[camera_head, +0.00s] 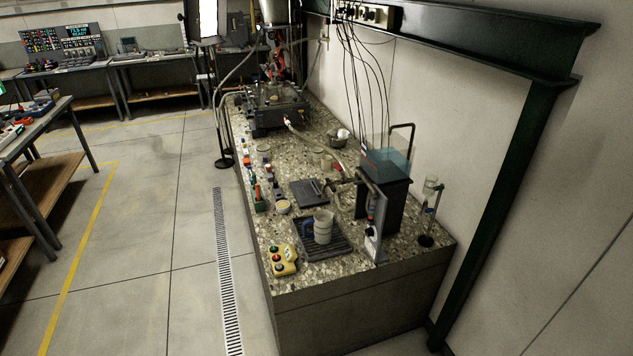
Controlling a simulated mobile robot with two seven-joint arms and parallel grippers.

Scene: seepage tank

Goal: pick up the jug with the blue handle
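The jug (323,226) is a pale, ribbed-looking cylinder standing upright toward the near end of the speckled counter. The jug stands on a dark ribbed tray (341,250). Neither my left nor my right gripper is in view, and the jug stands free of any gripper.
A dark stand with a clear tank (387,157) rises behind right. A glass cylinder stand (428,210) is at the right edge.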

